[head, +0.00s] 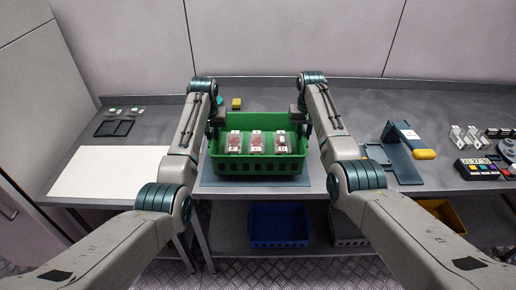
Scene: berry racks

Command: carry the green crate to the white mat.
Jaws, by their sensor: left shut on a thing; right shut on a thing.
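The green crate (258,168) stands in the middle of the head view, over a blue-grey mat (207,178) on the table. It holds several small pale-and-red packs. I cannot tell whether its base touches the mat. My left gripper (214,131) is shut on the crate's left side, near the rim. My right gripper (302,128) is shut on its right side. The fingertips are partly hidden by the arms and the crate wall. The white mat (110,172) lies flat and empty on the table to the left of the crate.
A dark tray (114,128) lies behind the white mat. A small yellow block (236,103) is behind the crate. A blue bin (279,226) is below the table.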

